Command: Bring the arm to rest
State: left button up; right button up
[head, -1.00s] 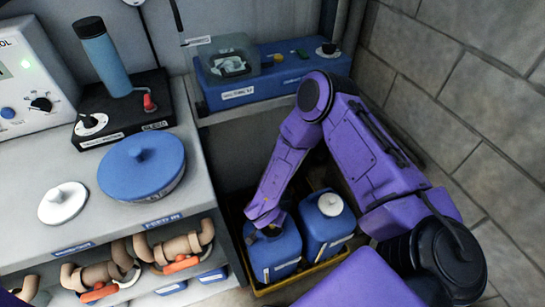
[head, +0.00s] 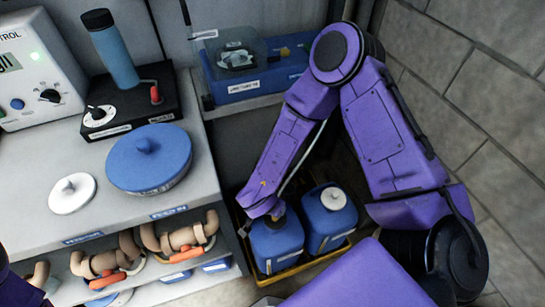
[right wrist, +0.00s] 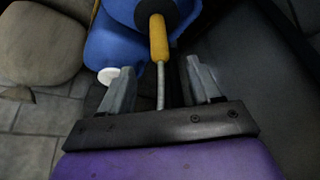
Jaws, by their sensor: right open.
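My right arm reaches down from the upper right to two blue jugs in the head view. My right gripper (head: 276,212) is just above the left jug (head: 277,242), its fingers hardly visible there. In the right wrist view the gripper (right wrist: 160,66) has its two grey fingers spread apart. A yellow-handled thin rod (right wrist: 158,38) shows between them, with a gap on each side, over a blue jug (right wrist: 104,46). The right jug (head: 328,222) has a white cap (head: 333,198). Only a purple piece of my left arm shows at the left edge; its gripper is out of view.
The jugs stand in a yellow tray (head: 289,272) between a grey counter (head: 110,211) and a block wall (head: 490,90). A pale tube (head: 303,160) runs beside my right forearm. A blue-lidded round vessel (head: 148,160) stands on the counter; pipes with orange handles run below.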

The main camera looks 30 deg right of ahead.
dwell(0.7)
jog(key=s+d+f+n, duration=0.2)
jog(key=s+d+f, duration=0.1)
jog(key=s, duration=0.5)
jog(key=s+d+f+n, duration=0.3)
jog(key=s+d, duration=0.2)
jog(key=s, duration=0.4)
jog(key=shift+f+t, duration=0.3)
jog(key=shift+t, duration=0.1)
jog(key=shift+c, duration=0.3)
